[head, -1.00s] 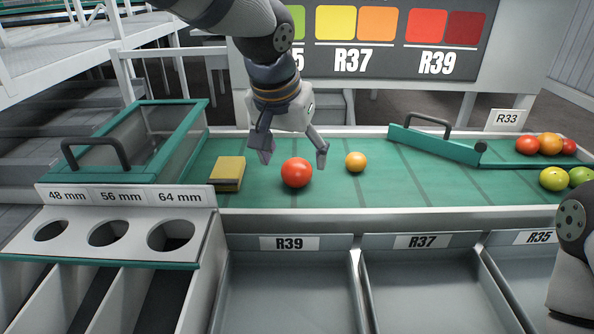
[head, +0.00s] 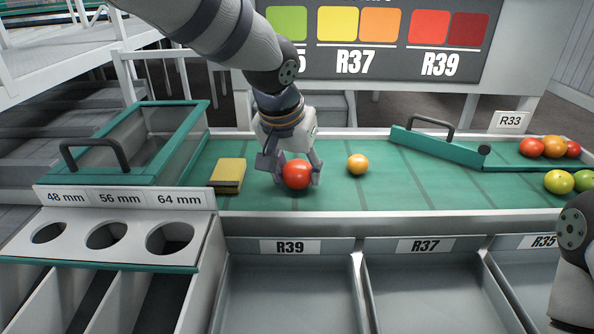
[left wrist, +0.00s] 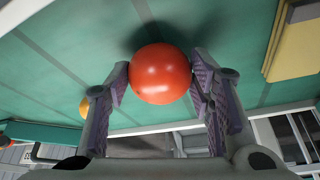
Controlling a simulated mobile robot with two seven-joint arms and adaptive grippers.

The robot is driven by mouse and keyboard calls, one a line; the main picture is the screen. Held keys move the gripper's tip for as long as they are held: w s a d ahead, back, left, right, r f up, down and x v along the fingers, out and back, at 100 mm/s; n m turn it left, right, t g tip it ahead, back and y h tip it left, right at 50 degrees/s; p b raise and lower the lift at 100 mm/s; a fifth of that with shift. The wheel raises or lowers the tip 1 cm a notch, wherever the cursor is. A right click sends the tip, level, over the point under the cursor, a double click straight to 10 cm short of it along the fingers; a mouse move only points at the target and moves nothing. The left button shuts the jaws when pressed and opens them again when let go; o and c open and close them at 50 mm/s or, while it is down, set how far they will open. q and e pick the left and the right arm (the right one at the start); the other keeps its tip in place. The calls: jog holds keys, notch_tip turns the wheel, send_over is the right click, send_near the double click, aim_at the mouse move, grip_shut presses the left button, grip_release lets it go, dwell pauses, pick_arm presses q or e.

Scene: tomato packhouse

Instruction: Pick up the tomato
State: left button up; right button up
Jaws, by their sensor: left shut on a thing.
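A round red tomato (head: 297,174) is on the green sorting belt (head: 420,188), behind the R39 bin. My left gripper (head: 291,178) reaches down over it from behind, with a finger on each side. In the left wrist view the red tomato (left wrist: 160,74) sits between the two ridged finger pads, and the gripper (left wrist: 163,82) is shut on it. I cannot tell any gap between the tomato and the belt. A smaller orange tomato (head: 358,164) lies on the belt to the right. My right gripper is not in view; part of my right arm shows at the right edge.
A yellow sponge-like block (head: 228,174) lies left of the gripper. A sizing plate (head: 125,225) with three holes is at front left. A green gate (head: 437,146) and several tomatoes are at right. Steel bins R39 (head: 290,290) and R37 (head: 420,290) are in front.

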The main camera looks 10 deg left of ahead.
aim_at(298, 162)
pick_arm(q)
notch_tip(298, 162, up, 3)
jog(key=shift+w, duration=0.1)
jog(key=s+d+r, duration=0.7)
jog(key=s+r, duration=0.2)
jog(key=s, duration=0.3)
jog(key=shift+s+r, duration=0.2)
jog(key=shift+r, duration=0.2)
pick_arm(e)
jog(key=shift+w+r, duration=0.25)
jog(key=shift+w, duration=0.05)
pick_arm(q)
jog(key=shift+r, duration=0.1)
